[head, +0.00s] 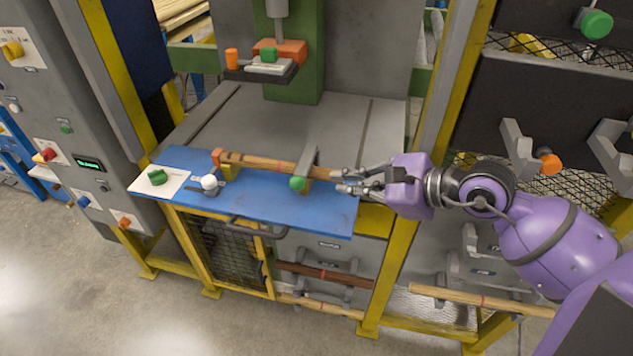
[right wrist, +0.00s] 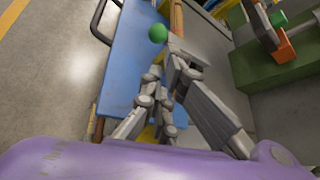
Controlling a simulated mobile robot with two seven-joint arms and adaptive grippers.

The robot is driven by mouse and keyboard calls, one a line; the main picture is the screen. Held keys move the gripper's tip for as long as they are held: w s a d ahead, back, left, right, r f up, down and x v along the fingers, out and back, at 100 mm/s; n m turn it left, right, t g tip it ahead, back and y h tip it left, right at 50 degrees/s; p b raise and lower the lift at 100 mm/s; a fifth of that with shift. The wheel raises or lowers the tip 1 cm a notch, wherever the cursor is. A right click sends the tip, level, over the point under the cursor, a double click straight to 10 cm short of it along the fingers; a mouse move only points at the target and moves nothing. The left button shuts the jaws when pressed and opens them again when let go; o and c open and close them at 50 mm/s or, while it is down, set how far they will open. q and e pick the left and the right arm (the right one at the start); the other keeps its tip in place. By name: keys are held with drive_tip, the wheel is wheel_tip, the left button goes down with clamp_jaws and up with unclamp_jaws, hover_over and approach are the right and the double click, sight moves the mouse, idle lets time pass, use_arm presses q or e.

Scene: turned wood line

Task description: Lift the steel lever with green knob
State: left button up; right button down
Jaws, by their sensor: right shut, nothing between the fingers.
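The steel lever (head: 309,161) is a short grey bar with a round green knob (head: 297,184) at its near end. It sits at the right part of the blue board, at the right end of a turned wooden piece (head: 260,163). The green knob also shows in the right wrist view (right wrist: 158,33), just beyond the fingers. My right gripper (head: 338,181) is shut and empty, to the right of the lever and apart from the knob. In the right wrist view my right gripper (right wrist: 166,62) partly hides the lever's bar. My left gripper is not in view.
A green press column (head: 292,80) stands behind. A yellow post (head: 400,260) is below my right arm. The board's front middle is clear.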

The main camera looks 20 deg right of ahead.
sight(304, 166)
drive_tip(key=shift+s+d+f+n+h, duration=0.15)
drive_tip(key=shift+d+f+n+h, duration=0.3)
drive_tip(key=shift+f, duration=0.2)
drive_tip(key=shift+s+f, duration=0.2)
drive_tip(key=shift+a, duration=0.15)
drive_tip(key=p+x, duration=0.1)
drive_tip(key=x, duration=0.8)
drive_tip(key=shift+a+f, duration=0.15)
drive_tip(key=shift+f, duration=0.15)
drive_tip(key=shift+g, duration=0.3)
